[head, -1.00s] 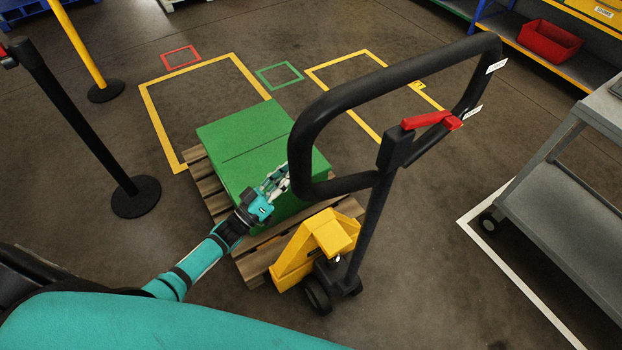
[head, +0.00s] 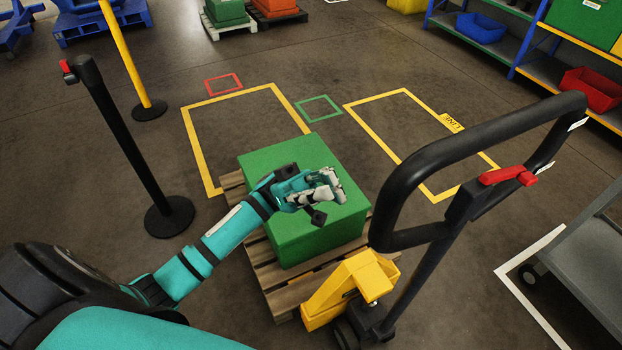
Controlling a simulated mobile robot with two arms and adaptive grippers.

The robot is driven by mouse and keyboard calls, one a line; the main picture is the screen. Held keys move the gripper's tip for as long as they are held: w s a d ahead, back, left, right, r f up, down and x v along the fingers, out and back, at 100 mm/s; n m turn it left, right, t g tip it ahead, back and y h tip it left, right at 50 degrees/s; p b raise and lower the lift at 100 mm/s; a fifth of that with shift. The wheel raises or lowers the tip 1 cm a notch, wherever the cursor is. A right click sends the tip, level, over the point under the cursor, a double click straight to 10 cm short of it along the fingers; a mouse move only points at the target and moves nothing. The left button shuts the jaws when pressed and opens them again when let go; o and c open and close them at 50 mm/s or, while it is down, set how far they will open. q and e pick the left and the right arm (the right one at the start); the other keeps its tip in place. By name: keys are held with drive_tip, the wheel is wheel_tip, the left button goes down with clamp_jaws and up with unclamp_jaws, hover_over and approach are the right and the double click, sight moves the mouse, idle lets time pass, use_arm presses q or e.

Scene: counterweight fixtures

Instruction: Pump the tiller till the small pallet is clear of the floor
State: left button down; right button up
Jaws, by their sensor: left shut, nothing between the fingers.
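The tiller (head: 452,210) of the yellow pallet jack (head: 352,287) stands tilted at the right, with a black loop handle and a red lever (head: 508,176). The small wooden pallet (head: 287,295) carries a green box (head: 312,232) in front of the jack. Whether a gap shows under the pallet, I cannot tell. My left gripper (head: 333,190) is shut and empty. It appears in front of the green box, to the left of the tiller's loop and apart from it. My right gripper is not in view.
A grey cart (head: 590,260) stands at the right. Shelves with a red bin (head: 590,90) are at the back right. Taped floor areas (head: 420,150) beyond the pallet are empty.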

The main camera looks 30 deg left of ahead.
use_arm(q)
drive_tip(key=d, duration=0.1)
drive_tip(key=s+d, duration=0.1)
drive_tip(key=s+d+p, duration=0.1)
drive_tip(key=d, duration=0.1)
drive_tip(key=shift+d+r, duration=0.1)
drive_tip(key=shift+r, duration=0.2)
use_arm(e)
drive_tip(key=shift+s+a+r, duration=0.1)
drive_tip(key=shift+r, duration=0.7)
